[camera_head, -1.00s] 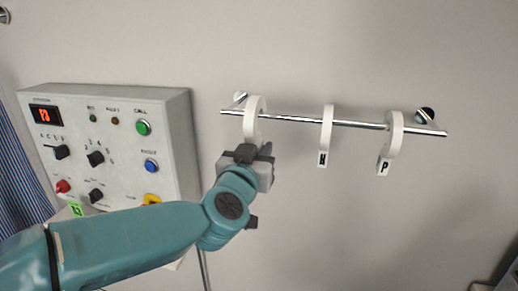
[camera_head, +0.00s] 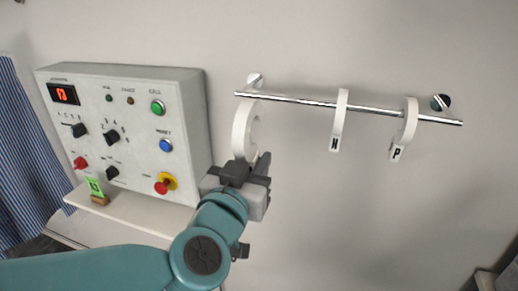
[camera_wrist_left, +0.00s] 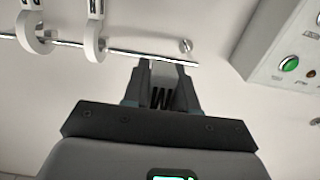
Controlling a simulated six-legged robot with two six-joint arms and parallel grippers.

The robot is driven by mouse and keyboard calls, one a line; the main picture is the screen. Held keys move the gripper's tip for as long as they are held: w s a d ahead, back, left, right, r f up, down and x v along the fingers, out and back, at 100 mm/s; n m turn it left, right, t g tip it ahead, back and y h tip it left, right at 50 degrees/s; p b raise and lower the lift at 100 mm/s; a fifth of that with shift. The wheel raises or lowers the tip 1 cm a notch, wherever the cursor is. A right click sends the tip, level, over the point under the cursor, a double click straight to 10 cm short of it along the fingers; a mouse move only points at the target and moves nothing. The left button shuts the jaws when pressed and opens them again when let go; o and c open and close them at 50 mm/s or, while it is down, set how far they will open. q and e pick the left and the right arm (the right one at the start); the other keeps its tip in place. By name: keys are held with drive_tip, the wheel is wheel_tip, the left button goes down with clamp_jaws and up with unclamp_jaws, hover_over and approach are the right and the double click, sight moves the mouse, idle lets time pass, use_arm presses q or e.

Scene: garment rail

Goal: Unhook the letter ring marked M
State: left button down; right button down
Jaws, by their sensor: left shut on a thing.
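The white letter ring (camera_head: 240,132) is held by its lower tab in my left gripper (camera_head: 245,170), which is shut on it. In the left wrist view a black M shows on the tab (camera_wrist_left: 161,97) between the fingers (camera_wrist_left: 160,80). The ring's top edge appears just below the left part of the metal rail (camera_head: 310,101). It looks clear of the bar, though the gap is small. In the head view the fingers hide the letter. My right gripper is not in view.
Two other white rings hang on the rail, one marked N or H (camera_head: 339,120) and one marked P (camera_head: 408,125). A grey control panel (camera_head: 130,130) with buttons and knobs stands left of my gripper, above a pale shelf (camera_head: 140,215). Wall below the rings is clear.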

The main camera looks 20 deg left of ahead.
use_arm(q)
drive_tip(key=s+b, duration=0.2)
drive_tip(key=s, duration=2.1)
